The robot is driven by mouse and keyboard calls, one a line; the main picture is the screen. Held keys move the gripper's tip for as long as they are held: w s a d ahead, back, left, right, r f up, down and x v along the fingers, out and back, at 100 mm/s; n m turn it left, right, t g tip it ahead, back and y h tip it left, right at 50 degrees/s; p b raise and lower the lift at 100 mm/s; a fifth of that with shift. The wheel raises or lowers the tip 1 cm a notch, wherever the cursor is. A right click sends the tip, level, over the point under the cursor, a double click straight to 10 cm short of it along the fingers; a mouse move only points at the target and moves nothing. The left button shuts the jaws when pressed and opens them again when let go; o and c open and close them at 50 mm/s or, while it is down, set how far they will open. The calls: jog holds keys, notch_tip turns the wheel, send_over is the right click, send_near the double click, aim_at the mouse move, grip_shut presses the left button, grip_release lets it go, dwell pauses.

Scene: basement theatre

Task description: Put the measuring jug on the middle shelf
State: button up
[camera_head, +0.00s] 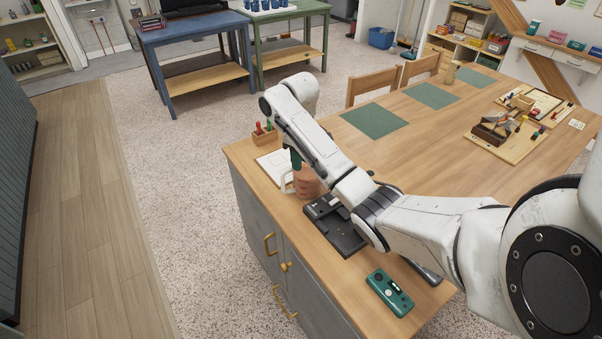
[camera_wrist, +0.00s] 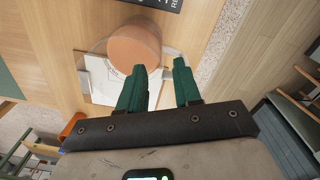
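A terracotta-coloured round vessel (camera_head: 307,183) stands near the left edge of the wooden worktop. A pale, loop-like part (camera_head: 286,182) shows at its left; I cannot tell for sure whether the two make up the measuring jug. In the wrist view, the vessel (camera_wrist: 135,45) is just beyond my fingertips, with a pale piece (camera_wrist: 168,77) between them. My gripper (camera_wrist: 160,70) has green fingers spread apart; no firm grip shows. In the head view my gripper (camera_head: 295,160) is low beside the vessel, partly hidden by my arm. Shelves stand at the far left (camera_head: 36,50) and back right (camera_head: 465,30).
A white pad (camera_head: 272,162) and a wooden holder (camera_head: 264,136) lie close by. A black device (camera_head: 338,232) and a green device (camera_head: 390,292) are nearer on the worktop. Chairs, green mats (camera_head: 374,121) and a craft tray (camera_head: 505,143) are farther right. Open floor lies left.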

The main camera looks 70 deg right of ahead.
jog(key=shift+r+p, duration=1.2)
jog(key=shift+r, duration=0.7)
